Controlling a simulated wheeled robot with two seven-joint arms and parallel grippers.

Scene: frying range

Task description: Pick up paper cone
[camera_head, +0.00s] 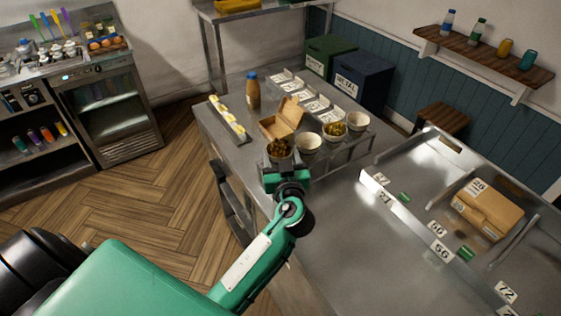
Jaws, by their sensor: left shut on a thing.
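Several round paper cones stand in a row at the right side of the steel counter. The paper cone (279,146) nearest my left gripper holds brown food, and its lower part is hidden by the gripper. My left gripper (280,161) is shut on this cone at the near end of the row. Beside it is a pale, empty-looking cone (309,144), then one with yellow-brown food (334,131), then another pale one (357,122). My right gripper is out of view.
An open cardboard box (282,118) and a brown bottle (252,91) stand behind the cones. A tray with yellow pieces (228,119) lies left. A steel chute with numbered labels holds a brown box (487,208) at right. Bare counter lies in front.

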